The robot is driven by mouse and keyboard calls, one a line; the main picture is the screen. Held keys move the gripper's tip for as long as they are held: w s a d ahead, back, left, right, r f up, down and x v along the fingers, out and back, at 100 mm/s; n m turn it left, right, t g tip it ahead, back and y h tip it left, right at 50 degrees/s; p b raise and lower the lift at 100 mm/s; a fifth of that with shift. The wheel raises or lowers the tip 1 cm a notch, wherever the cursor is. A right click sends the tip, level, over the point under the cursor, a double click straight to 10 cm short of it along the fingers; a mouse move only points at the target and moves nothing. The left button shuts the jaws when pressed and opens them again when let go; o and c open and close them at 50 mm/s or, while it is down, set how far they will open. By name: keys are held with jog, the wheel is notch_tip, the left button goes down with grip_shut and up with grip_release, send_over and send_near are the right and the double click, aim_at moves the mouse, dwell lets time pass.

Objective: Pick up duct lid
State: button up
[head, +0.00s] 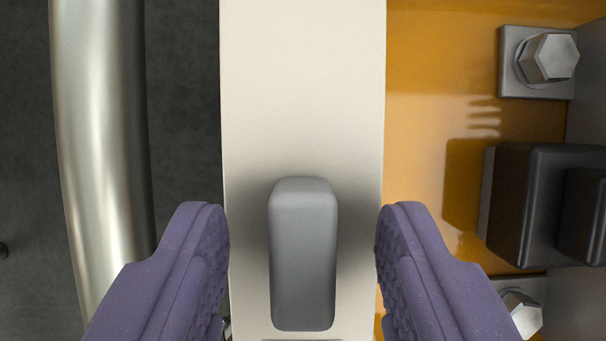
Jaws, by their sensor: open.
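The duct lid (303,90) is a long off-white strip that runs from the top edge to the bottom edge of the head view. A grey rounded block (303,255), like a handle, stands on the lid in the lower middle. My gripper (303,225) is open, with one purple finger on each side of the lid and the grey block between them. The fingertips lie close to the lid's two long edges; I cannot tell whether they touch them. The lid's lower end is out of the picture.
A shiny metal pipe (95,130) runs along the left over a dark floor (185,110). On the right is an orange surface (430,60) with hex bolts (549,58) on plates and a black block (535,205) close to the right finger.

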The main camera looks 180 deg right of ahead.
jog(key=shift+r, duration=0.1)
grip_shut()
notch_tip(320, 180, up, 10)
jog(key=p, duration=0.3)
dwell(0.4)
notch_tip(320, 180, up, 4)
jog(key=p, duration=0.3)
send_over(304, 290)
jog(key=shift+r, duration=0.1)
dwell(0.4)
